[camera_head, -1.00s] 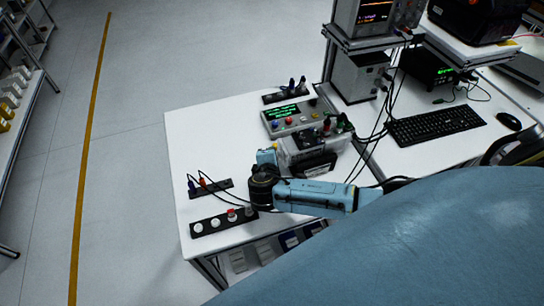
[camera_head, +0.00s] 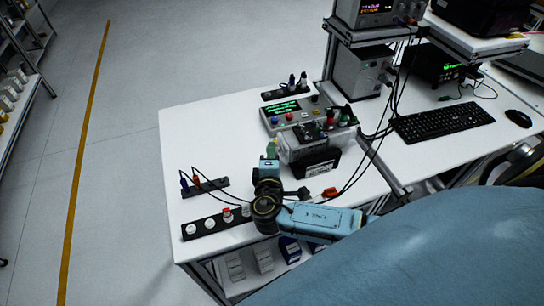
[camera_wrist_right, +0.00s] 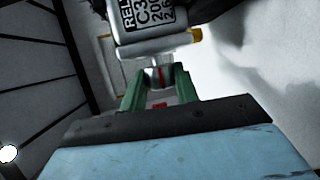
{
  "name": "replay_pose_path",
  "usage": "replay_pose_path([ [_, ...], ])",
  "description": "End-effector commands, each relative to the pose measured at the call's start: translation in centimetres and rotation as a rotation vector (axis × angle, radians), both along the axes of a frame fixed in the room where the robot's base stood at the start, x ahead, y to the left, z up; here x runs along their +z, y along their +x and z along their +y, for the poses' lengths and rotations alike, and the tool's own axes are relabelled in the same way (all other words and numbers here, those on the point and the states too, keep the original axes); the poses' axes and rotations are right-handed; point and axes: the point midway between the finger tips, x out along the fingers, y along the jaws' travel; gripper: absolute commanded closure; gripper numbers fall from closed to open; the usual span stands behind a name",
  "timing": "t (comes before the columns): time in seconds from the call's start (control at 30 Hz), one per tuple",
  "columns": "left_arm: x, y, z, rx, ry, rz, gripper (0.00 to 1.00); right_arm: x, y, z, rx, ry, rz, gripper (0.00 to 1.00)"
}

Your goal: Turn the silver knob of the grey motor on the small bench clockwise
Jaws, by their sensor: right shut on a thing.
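My right gripper (camera_head: 271,150) is at the left side of the clear-walled unit on the small bench (camera_head: 215,135). In the right wrist view its two green fingers (camera_wrist_right: 157,82) stand on either side of the silver knob (camera_wrist_right: 158,74), which has a red mark, and are shut on it. The grey motor (camera_wrist_right: 150,43) with a black-and-white label sits just beyond the knob. In the head view I cannot make out the motor or knob clearly behind my gripper. My left gripper is not in view.
A grey control box (camera_head: 297,112) with a green display stands behind the clear unit (camera_head: 303,143). Black strips with plugs (camera_head: 205,187) and white knobs (camera_head: 215,224) lie at the left. Cables run across the bench. A keyboard (camera_head: 441,122) lies on the desk at right.

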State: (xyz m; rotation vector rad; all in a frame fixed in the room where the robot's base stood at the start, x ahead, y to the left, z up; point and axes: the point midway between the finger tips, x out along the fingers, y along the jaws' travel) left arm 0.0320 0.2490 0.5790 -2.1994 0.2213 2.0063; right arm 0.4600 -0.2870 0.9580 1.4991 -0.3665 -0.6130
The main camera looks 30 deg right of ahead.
Motion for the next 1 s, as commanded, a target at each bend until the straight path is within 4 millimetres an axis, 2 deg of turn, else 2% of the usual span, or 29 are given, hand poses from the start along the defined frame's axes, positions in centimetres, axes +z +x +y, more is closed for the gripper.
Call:
replay_pose_path([
  [0.2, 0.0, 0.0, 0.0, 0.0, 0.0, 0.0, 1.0, 0.0, 0.0, -0.1, -0.004, -0.001, 0.002, 0.92],
  [0.23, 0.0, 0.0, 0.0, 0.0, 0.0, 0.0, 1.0, 0.0, 0.0, -0.1, -0.004, -0.001, 0.002, 0.67],
  [0.4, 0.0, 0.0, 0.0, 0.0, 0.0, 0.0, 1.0, 0.0, 0.0, -0.1, -0.003, -0.001, 0.002, 0.48],
  [0.77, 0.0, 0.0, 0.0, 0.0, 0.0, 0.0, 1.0, 0.0, -0.6, 0.4, 0.0, 0.0, 0.002, 0.48],
  [0.87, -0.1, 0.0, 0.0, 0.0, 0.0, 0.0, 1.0, 0.1, -1.7, 1.3, 0.002, 0.003, 0.004, 0.48],
  [1.0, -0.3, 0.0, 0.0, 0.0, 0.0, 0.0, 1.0, 0.5, -4.2, 3.0, 0.0, 0.004, 0.003, 0.48],
])
